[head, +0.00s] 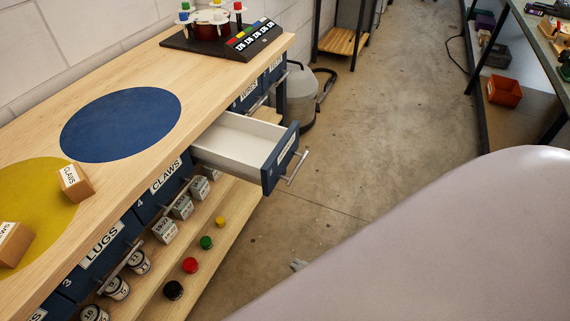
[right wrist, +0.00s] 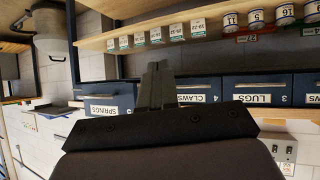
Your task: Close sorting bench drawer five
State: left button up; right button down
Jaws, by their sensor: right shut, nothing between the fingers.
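The open drawer (head: 245,145) sticks out of the sorting bench, to the right of the drawer marked CLAWS, number 4 (head: 162,185). It has a white, empty-looking inside, a dark blue front and a metal bar handle (head: 297,167). Its label is too slanted to read in the head view. In the right wrist view a drawer front marked SPRINGS (right wrist: 105,101) stands left of the fingers. My right gripper (right wrist: 158,72) is shut and empty. My left gripper is out of view.
The wooden bench top (head: 205,95) carries a blue disc, a yellow disc with tan blocks, and a dark rack. A lower shelf (head: 220,228) holds small boxes, cans and coloured caps. Concrete floor (head: 370,140) is clear right of the drawer. My pale arm fills the lower right.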

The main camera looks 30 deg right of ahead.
jog(key=w+d+n+t+h+b, duration=0.1)
jog(key=w+d+n+t+b, duration=0.15)
jog(key=d+n, duration=0.3)
jog(key=n+t+y+b, duration=0.2)
jog(key=n+y+b, duration=0.8)
jog(key=n, duration=2.4)
send_near(272, 177)
jog(key=shift+h, duration=0.7)
jog(key=x, duration=0.3)
jog(key=r+x, duration=0.1)
jog(key=shift+w+a, duration=0.15)
jog(key=shift+a, duration=0.35)
jog(key=shift+m+x, duration=0.25)
jog(key=shift+x, duration=0.75)
jog(key=shift+f, duration=0.1)
jog(key=shift+w, duration=0.1)
